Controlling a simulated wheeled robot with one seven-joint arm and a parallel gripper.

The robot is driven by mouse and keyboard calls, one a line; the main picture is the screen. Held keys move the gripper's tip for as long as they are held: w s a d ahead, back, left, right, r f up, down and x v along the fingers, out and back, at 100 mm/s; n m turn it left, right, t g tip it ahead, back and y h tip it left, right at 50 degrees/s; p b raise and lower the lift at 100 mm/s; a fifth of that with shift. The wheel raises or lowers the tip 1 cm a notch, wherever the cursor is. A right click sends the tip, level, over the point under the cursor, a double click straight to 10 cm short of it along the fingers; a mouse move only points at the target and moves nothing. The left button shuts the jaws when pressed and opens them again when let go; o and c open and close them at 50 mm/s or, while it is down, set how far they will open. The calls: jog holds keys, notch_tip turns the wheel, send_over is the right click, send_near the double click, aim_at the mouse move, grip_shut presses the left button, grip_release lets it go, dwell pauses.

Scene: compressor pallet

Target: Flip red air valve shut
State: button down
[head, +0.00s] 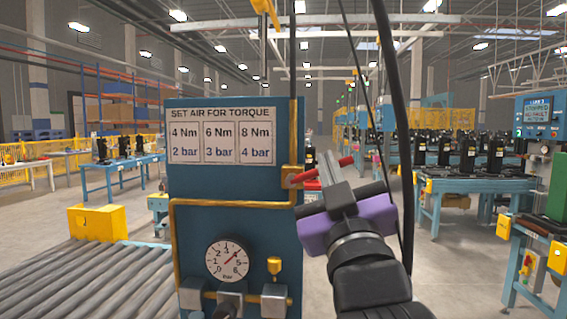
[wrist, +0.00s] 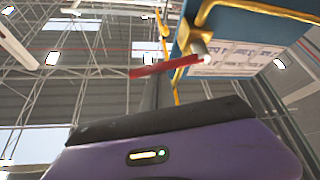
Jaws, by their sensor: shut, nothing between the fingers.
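The red air valve lever (head: 325,171) sticks out to the right and slightly up from a yellow valve body (head: 291,177) on the panel's right edge. It lies crosswise to the vertical yellow pipe. In the wrist view the red lever (wrist: 160,68) runs from the valve toward the left. My gripper (head: 338,188), with a purple body, is just below and right of the lever. Its shut, empty fingers (wrist: 150,92) point up toward the lever in the wrist view. Whether they touch the lever I cannot tell.
The blue panel (head: 240,185) carries a torque chart (head: 216,136) and a round pressure gauge (head: 228,260) reading a little above 4. A roller conveyor (head: 95,285) lies at left. A dark hose (head: 396,120) hangs beside my arm. Workbenches stand farther back.

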jog(key=m+h+b, duration=0.1)
jog(key=f+m+h+b, duration=0.1)
jog(key=m, duration=0.1)
jog(key=f+m+h+b, duration=0.1)
jog(key=m, duration=0.1)
jog(key=shift+d+f, duration=0.2)
jog(key=shift+d, duration=0.15)
jog(key=shift+f+b, duration=0.1)
jog(key=shift+b, duration=0.25)
